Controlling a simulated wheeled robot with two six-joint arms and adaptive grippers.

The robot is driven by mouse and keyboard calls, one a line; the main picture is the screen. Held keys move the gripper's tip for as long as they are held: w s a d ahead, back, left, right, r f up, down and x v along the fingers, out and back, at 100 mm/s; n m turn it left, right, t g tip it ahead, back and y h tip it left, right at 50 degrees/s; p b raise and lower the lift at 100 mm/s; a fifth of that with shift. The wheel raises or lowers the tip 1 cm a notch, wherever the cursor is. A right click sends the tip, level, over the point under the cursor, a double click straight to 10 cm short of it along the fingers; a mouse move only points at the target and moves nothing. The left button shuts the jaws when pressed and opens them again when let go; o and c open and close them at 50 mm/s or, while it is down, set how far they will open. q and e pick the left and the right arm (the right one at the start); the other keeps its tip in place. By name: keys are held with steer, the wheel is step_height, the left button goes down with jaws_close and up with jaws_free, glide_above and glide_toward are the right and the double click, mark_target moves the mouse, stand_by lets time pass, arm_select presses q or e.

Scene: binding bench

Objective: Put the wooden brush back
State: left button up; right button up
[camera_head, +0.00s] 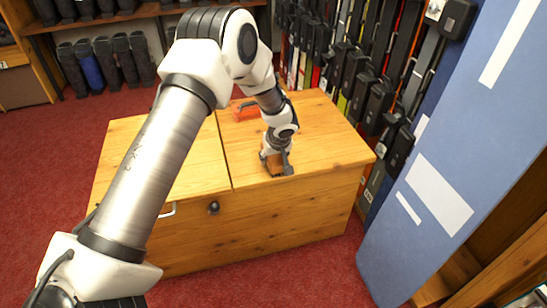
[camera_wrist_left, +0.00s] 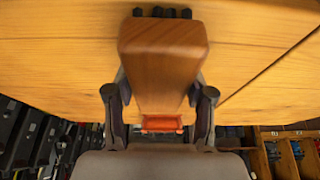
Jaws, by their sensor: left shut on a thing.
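The wooden brush (camera_wrist_left: 163,62) is a brown wooden block with dark bristle tufts showing at its far edge in the left wrist view. My left gripper (camera_wrist_left: 158,95) is shut on it, one finger on each side. In the head view the brush (camera_head: 271,163) is a small brown shape, partly hidden by my left gripper (camera_head: 279,167), low over the front right part of the wooden bench top (camera_head: 325,145). I cannot tell whether the brush touches the top. My right gripper is not in view.
An orange-red object (camera_head: 246,111) lies towards the back of the bench top. A round dark knob (camera_head: 213,207) and a metal handle (camera_head: 168,210) are on the bench front. Skis and bindings (camera_head: 375,75) stand behind at right. A blue panel (camera_head: 440,170) is at right.

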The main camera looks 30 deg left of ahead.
arm_select(q)
steer(key=shift+f, duration=0.15)
steer(key=o, duration=1.3)
